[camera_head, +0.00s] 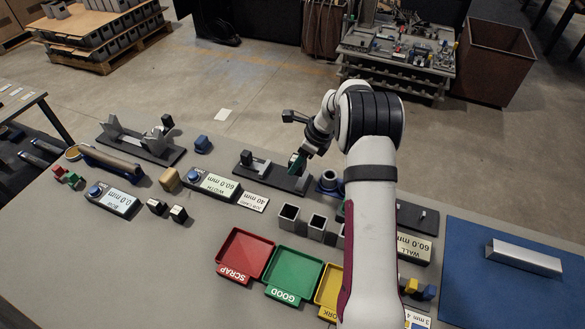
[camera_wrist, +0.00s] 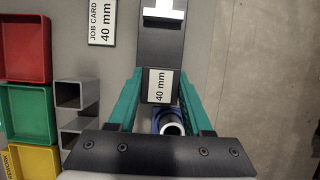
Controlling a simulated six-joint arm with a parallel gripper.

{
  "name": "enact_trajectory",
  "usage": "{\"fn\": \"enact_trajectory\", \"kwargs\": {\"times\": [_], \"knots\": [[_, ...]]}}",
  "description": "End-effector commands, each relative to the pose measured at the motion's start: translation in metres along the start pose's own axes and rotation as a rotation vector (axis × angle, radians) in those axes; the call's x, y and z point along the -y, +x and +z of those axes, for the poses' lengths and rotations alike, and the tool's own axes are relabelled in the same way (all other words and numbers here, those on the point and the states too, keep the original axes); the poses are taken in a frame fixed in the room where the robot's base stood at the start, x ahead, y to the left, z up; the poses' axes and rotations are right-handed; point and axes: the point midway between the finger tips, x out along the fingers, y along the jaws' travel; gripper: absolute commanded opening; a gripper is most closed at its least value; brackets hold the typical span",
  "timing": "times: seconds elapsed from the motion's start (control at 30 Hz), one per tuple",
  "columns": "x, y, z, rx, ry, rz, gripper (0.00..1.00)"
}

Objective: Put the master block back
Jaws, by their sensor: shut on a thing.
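My gripper (camera_wrist: 160,92) has green fingers and is shut on the master block (camera_wrist: 160,86), a dark block with a white "40 mm" label. In the wrist view the block overlaps the end of the dark gauge rail (camera_wrist: 160,50); I cannot tell if it touches it. In the head view my gripper (camera_head: 297,163) is over the right part of the width gauge's rail (camera_head: 284,182), and the block is not clear there. A blue ring-shaped piece (camera_wrist: 160,114) with a white centre shows just below the block in the wrist view, partly hidden by my gripper.
Square grey tubes (camera_head: 288,217) stand in front of the rail. Red (camera_head: 245,255), green (camera_head: 293,275) and yellow (camera_head: 328,296) trays lie nearer. The width readout (camera_head: 212,186) and job card (camera_head: 253,201) are left of the tubes. A blue mat (camera_head: 510,295) holds a metal bar (camera_head: 523,258).

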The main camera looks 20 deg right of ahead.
Motion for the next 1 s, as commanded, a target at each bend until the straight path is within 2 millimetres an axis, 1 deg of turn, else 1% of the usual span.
{"fn": "enact_trajectory", "kwargs": {"times": [0.03, 0.3, 0.4, 0.47, 0.53, 0.57, 0.67, 0.77, 0.8, 0.87, 0.9, 0.97, 1.0], "knots": [[0.001, -0.01, -0.006, 0.002, 0.004, -0.003, 0.0], [0.0, -0.069, -0.05, 0.002, 0.004, -0.003, 0.0], [0.0, -0.084, -0.062, 0.002, 0.003, -0.002, 0.0], [-0.001, -0.089, -0.066, 0.001, 0.0, -0.001, 0.0], [-0.003, -0.092, -0.065, 0.001, -0.009, 0.005, 0.0], [-0.004, -0.091, -0.062, 0.002, -0.018, 0.009, 0.0], [-0.013, -0.081, -0.042, 0.002, -0.07, 0.03, 0.0], [-0.03, -0.065, -0.01, 0.001, -0.148, 0.063, 0.0], [-0.038, -0.058, 0.004, 0.001, -0.185, 0.077, 0.0], [-0.053, -0.046, 0.026, 0.001, -0.242, 0.101, 0.0], [-0.065, -0.038, 0.042, 0.001, -0.284, 0.118, 0.0], [-0.086, -0.025, 0.066, 0.001, -0.352, 0.146, 0.0], [-0.102, -0.016, 0.082, 0.001, -0.399, 0.167, 0.0]]}}
